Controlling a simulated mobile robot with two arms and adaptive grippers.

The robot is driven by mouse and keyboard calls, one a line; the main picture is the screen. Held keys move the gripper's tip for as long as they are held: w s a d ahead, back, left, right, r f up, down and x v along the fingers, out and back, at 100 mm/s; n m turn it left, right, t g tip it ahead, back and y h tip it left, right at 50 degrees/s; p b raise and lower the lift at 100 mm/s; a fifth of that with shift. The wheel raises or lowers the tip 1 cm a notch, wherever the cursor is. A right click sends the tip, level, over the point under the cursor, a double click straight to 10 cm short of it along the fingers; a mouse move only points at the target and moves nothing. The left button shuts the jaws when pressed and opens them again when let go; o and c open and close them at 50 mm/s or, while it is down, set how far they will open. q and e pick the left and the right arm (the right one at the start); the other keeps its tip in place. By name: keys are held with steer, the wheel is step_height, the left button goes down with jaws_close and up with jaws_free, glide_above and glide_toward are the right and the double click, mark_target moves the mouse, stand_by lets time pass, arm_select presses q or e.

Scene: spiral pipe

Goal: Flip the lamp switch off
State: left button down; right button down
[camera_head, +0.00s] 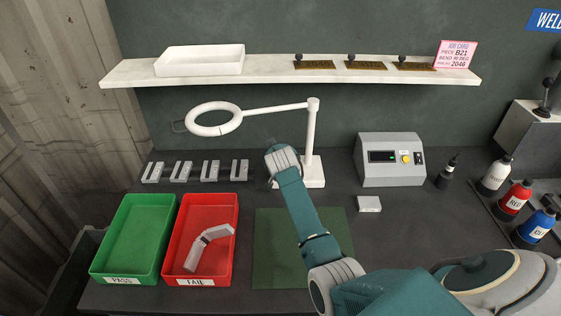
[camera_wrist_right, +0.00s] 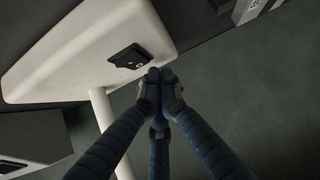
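The white ring lamp (camera_head: 214,119) has an upright post (camera_head: 311,140) and a flat base (camera_head: 315,178) at the back of the bench. In the right wrist view, a black switch (camera_wrist_right: 130,57) sits on the white lamp base (camera_wrist_right: 70,60). My right gripper (camera_wrist_right: 158,82) has its fingers drawn together with nothing between them. The fingertips are right beside the switch's lower edge; I cannot tell whether they touch it. In the head view the right wrist covers the left side of the base, and the fingers and switch are hidden. My left gripper is not in view.
A green tray (camera_head: 117,270) and a red tray (camera_head: 178,270) holding a bent grey pipe (camera_head: 208,245) are at the left. A grey control box (camera_head: 392,180) stands right of the lamp. A white shelf (camera_head: 280,73) runs above. Bottles stand at the right.

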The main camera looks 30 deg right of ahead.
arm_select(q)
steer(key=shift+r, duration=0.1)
arm_select(e)
steer(key=shift+r, duration=0.15)
